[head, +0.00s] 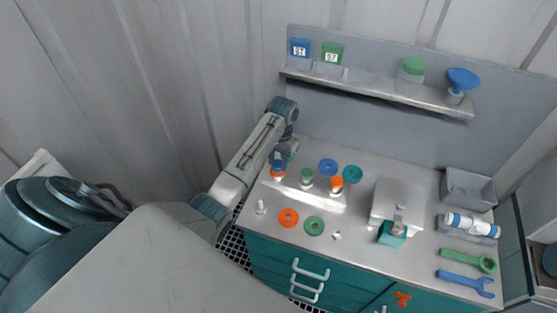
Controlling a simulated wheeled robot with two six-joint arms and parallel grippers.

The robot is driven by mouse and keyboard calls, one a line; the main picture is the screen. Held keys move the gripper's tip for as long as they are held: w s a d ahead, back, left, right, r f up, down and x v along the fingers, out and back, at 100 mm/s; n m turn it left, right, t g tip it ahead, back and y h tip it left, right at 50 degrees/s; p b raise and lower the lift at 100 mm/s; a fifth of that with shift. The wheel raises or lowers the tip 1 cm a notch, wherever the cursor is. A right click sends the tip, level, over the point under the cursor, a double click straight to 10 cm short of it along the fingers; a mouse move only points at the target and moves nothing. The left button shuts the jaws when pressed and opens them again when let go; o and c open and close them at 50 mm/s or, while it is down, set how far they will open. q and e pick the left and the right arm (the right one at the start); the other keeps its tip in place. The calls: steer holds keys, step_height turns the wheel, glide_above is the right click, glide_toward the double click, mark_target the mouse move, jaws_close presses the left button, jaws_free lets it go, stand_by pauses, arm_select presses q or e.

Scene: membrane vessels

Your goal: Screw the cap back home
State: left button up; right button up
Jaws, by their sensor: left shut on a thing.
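My left arm reaches in from the left over the workbench, and its gripper (279,164) is at the left end of a pale rack (308,192). The gripper is shut on a small cap, mostly hidden by the fingers. Orange (277,174) shows just under the fingers at the left rack place. Whether this cap is seated or tilted is too small to tell. A green-topped vessel (307,174) stands in the middle of the rack and an orange-topped vessel (337,184) at its right. My right gripper is not in view.
Blue (328,167), teal (352,174), orange (288,217) and green (314,226) discs lie around the rack. A white box device (398,199) stands to the right, with a grey bin (468,188), green wrench (468,259) and blue wrench (465,282) beyond. A shelf (375,91) runs behind.

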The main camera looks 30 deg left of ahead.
arm_select(q)
steer(key=m, duration=0.2)
steer(key=shift+a+m, duration=0.1)
steer(key=shift+m, duration=0.2)
steer(key=o, duration=1)
steer(key=shift+s+a, duration=0.1)
